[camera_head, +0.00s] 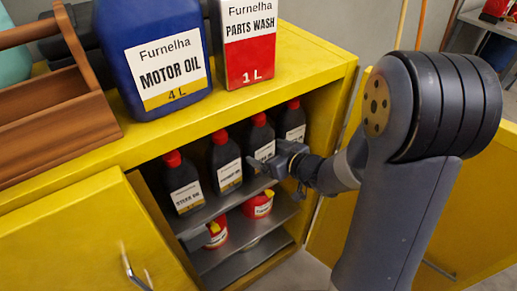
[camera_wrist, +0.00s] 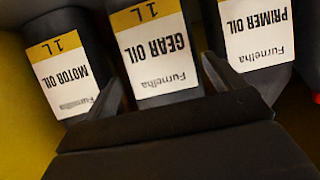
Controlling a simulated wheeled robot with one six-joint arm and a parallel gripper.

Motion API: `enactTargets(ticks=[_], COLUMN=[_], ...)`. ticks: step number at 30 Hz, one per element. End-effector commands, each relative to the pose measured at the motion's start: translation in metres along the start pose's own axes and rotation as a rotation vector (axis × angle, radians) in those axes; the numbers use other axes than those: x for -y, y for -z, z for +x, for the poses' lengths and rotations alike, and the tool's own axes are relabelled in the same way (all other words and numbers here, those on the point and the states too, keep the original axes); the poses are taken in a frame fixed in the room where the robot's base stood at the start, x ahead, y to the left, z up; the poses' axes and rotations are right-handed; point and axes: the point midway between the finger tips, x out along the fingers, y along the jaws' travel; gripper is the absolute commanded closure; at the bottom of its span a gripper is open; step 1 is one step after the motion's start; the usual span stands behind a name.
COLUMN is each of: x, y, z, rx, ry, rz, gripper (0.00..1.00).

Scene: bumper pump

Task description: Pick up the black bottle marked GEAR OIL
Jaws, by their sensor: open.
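The black GEAR OIL bottle (camera_head: 260,136) stands upright with a red cap on the upper shelf inside the yellow cabinet, third from the left. In the wrist view the GEAR OIL bottle (camera_wrist: 158,52) appears upside down in the middle, its white and yellow label facing me. My gripper (camera_head: 274,172) is open at the front of this bottle. In the wrist view my gripper (camera_wrist: 160,78) has one finger at each side of the bottle. The cap end is hidden behind the gripper body. I cannot tell how far the fingers reach around the bottle.
The MOTOR OIL bottle (camera_wrist: 68,72) and PRIMER OIL bottle (camera_wrist: 256,35) stand close on either side. The STEER OIL bottle (camera_head: 182,183) is farther left. Red containers (camera_head: 258,204) sit on the lower shelf (camera_head: 270,225). The yellow cabinet top (camera_head: 285,80) overhangs the bottles.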

Motion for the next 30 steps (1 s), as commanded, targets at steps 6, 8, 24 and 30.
enactTargets(ticks=[6,8,24,30], x=[0.002,0.002,0.001,0.001], y=[0.001,0.002,0.002,0.002], z=[0.033,0.040,0.049,0.049], rx=[0.002,0.000,0.000,0.000], ry=[0.003,0.003,0.000,0.000], rz=[-0.002,-0.002,-0.001,-0.001], gripper=[0.11,0.11,0.26,0.43])
